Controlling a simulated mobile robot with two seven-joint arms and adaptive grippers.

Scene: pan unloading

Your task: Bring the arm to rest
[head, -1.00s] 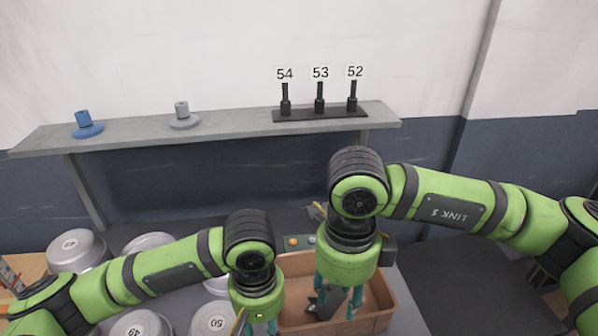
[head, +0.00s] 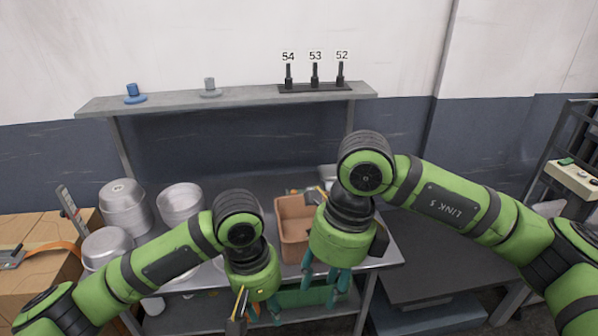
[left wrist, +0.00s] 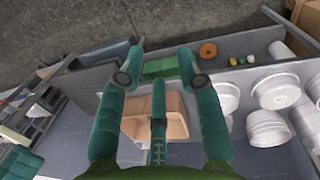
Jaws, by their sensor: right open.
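My left gripper (head: 262,312) hangs downward in front of the work table in the head view. In the left wrist view its teal fingers (left wrist: 160,72) are spread with nothing between them. My right gripper (head: 325,288) also points down, its fingers apart and empty, in front of the table's right part. Both arms are bent at the wrist and touch no object that I can see. The tan bin (head: 292,252) stands on the table behind the grippers, partly covered by my right wrist; it also shows in the left wrist view (left wrist: 176,128).
Several metal pans (head: 125,207) are stacked on the table's left. A grey shelf (head: 240,98) above holds a black rack (head: 314,87) labelled 54, 53, 52. Cardboard boxes (head: 30,285) stand left, and a dark table (head: 430,265) stands right. A green crate (head: 300,297) sits below.

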